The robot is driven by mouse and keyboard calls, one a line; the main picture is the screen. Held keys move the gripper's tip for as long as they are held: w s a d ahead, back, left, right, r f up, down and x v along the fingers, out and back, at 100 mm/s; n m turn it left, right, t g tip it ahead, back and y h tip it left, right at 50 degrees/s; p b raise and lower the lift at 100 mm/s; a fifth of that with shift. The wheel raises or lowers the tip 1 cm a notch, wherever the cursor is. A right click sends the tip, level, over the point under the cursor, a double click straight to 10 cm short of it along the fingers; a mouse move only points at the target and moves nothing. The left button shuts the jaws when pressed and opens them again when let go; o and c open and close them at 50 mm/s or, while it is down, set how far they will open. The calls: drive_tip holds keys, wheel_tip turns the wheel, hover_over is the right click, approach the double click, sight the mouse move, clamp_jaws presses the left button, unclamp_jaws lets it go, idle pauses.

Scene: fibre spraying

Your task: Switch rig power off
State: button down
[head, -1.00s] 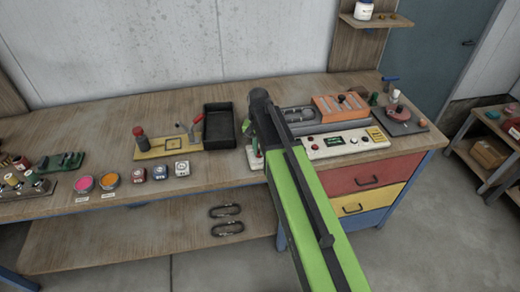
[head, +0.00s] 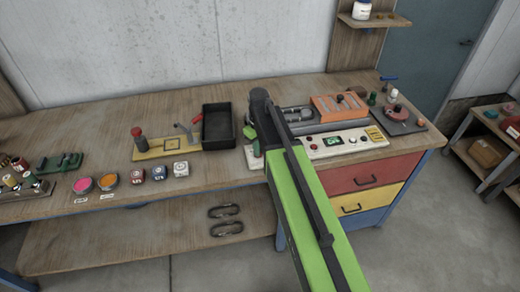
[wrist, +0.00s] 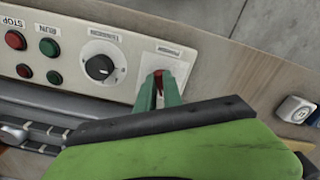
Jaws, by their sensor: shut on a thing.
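A red rocker-like power switch (wrist: 158,77) sits on a white plate (wrist: 175,62) at the panel's end. My gripper (wrist: 158,88) has its green fingers closed on either side of the red switch, touching it. The fingers hide most of the switch, so its position cannot be read. In the head view my dark wrist and green arm cover that end of the panel.
A black dial (wrist: 99,67) and red and green buttons, including a red stop button (wrist: 16,40), are beside the switch. A black tray (head: 219,128) stands left of my arm. An orange rack (head: 340,107) is behind the panel.

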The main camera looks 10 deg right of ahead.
drive_tip(key=shift+s+n, duration=0.1)
drive_tip(key=shift+n, duration=0.5)
drive_tip(key=c, duration=1.5)
unclamp_jaws()
wheel_tip(320, 180, up, 18)
drive_tip(key=p, duration=1.7)
drive_tip(key=shift+f, duration=0.25)
